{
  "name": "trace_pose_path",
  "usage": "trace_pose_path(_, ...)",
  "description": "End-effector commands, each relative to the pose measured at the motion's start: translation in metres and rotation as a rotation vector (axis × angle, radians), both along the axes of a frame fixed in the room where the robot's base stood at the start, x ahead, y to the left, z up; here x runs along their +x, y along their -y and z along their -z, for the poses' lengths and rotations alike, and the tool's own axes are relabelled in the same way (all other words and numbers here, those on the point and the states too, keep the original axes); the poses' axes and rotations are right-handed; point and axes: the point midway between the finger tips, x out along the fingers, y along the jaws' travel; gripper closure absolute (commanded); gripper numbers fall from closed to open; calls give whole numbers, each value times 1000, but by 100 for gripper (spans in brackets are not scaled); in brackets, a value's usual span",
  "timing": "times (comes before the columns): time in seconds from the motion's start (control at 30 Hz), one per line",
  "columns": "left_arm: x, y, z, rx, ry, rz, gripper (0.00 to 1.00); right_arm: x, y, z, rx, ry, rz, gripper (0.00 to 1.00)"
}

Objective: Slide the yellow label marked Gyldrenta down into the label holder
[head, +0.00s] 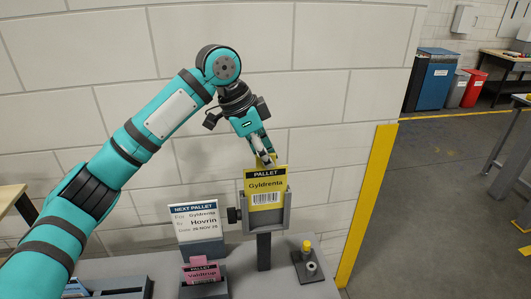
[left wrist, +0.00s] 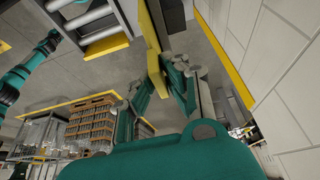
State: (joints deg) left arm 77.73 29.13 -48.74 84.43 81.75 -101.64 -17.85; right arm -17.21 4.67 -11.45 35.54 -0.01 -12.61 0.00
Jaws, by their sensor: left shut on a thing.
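The yellow label (head: 265,187) marked Gyldrenta stands upright in the head view, with a black PALLET band and a barcode. My left gripper (head: 265,160) comes down from above and is shut on its top edge. The grey label holder (head: 284,213) is a frame on a dark post with a black side knob. The label's lower part sits between the holder's side walls; its top stands above them. In the left wrist view the label (left wrist: 154,75) shows edge-on between my left fingers (left wrist: 166,82). My right gripper is not in view.
A white NEXT PALLET sign (head: 195,221) stands left of the holder, with a pink label (head: 201,273) in a grey stand before it. A small fixture (head: 307,262) with a yellow-topped peg is at the right. The block wall rises close behind.

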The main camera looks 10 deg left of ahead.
Motion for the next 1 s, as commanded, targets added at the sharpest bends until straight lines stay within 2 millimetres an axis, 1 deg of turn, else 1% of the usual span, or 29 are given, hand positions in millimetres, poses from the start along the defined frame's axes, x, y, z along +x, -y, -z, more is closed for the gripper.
trace_pose_path(1.0, 0, 0, 31, 0, 0, 0, 100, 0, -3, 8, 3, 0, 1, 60)
